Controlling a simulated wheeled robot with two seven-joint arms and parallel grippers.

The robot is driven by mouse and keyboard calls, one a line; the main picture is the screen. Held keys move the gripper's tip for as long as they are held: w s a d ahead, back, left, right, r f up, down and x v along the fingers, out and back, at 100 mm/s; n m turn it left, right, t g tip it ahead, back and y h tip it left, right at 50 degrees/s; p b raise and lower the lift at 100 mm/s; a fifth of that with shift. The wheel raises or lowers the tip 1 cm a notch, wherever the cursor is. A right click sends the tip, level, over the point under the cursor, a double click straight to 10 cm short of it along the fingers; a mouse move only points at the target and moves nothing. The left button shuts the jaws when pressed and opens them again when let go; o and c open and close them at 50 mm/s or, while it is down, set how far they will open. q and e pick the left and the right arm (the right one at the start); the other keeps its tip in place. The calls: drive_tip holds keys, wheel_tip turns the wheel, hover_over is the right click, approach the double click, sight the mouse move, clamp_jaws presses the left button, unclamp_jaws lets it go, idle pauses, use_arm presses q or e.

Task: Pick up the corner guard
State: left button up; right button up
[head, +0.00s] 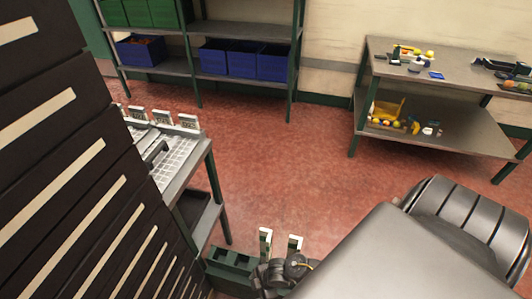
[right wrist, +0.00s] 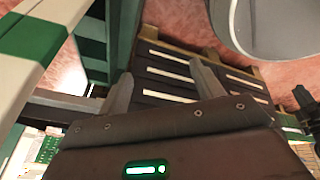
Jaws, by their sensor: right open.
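Two upright L-shaped pieces in white and green, which look like corner guards, stand at the bottom centre of the head view: a left one (head: 265,243) and a right one (head: 295,244). A dark green slotted holder (head: 230,262) is beside them. In the right wrist view a white bar with a green band (right wrist: 42,38), probably a corner guard, crosses the upper left. My right gripper (right wrist: 162,82) is open, its two grey fingers apart with nothing seen between them. Dark gripper or wrist parts show just below the guards in the head view. My left gripper is out of view.
A tall stack of dark crates with pale stripes (head: 85,150) fills the left. A grey table (head: 205,150) with a white tray stands behind it. A shelf with blue bins (head: 228,60) and a two-level workbench (head: 440,135) stand farther back. Red floor between is clear.

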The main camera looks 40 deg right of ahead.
drive_tip(key=w+a+r+n+p, duration=0.1)
drive_tip(key=w+a+r+n, duration=0.15)
drive_tip(key=r, duration=0.45)
drive_tip(key=w+a+r+n+p, duration=0.1)
drive_tip(key=w+r+n, duration=0.1)
drive_tip(key=r+n, duration=0.3)
wheel_tip(320, 180, up, 14)
drive_tip(key=n+g+h+p, duration=0.3)
drive_tip(key=n+p, duration=0.1)
drive_tip(key=n, duration=1.8)
hover_over(270, 236)
drive_tip(key=shift+f+m, duration=0.15)
drive_tip(key=shift+m, duration=0.1)
wheel_tip(270, 236, down, 5)
drive_tip(key=b, duration=0.3)
drive_tip(key=shift+f, duration=0.15)
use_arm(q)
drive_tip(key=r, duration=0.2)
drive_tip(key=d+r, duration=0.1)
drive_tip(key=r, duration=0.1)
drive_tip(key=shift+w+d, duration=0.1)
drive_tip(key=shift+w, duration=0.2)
use_arm(e)
wheel_tip(270, 236, down, 6)
drive_tip(key=shift+r, duration=0.2)
